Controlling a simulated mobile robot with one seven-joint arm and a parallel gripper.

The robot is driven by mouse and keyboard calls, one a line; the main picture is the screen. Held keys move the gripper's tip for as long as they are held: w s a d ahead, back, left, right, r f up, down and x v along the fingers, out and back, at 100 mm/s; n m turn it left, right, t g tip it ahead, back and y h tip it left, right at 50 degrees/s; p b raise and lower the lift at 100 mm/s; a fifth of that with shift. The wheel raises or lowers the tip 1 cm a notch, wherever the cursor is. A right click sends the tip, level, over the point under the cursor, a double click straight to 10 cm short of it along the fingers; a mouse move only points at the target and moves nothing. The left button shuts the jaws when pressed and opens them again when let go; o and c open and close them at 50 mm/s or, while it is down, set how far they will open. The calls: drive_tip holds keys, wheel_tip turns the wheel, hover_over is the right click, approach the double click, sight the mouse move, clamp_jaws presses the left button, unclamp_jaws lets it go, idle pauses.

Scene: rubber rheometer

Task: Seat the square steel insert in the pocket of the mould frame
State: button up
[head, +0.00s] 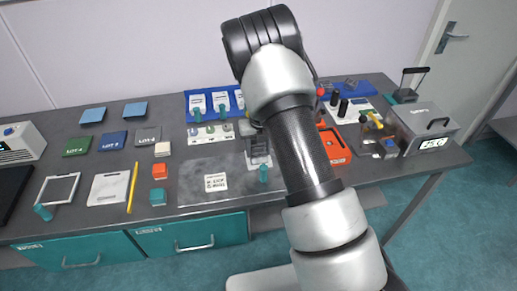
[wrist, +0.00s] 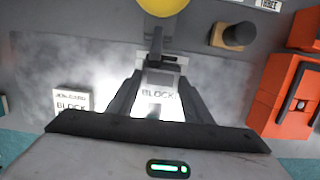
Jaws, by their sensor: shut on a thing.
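My gripper (wrist: 159,80) points down over the worktop in the wrist view, its two dark fingers shut on a small grey metallic piece (wrist: 158,78), which looks like the square steel insert. The fingers hide its sides. Bright lettering reading "BLOCK" shows just below it between the fingers. In the head view my gripper (head: 258,150) is partly hidden by my arm.
A grey steel plate (head: 190,190) with a white label block (head: 215,182) lies left of my gripper. A yellow rod (head: 132,188) and small coloured blocks lie farther left. A red-orange case (wrist: 285,90) and a blue tray (head: 350,88) are to the right.

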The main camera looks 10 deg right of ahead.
drive_tip(key=shift+f, duration=0.45)
drive_tip(key=o, duration=1.6)
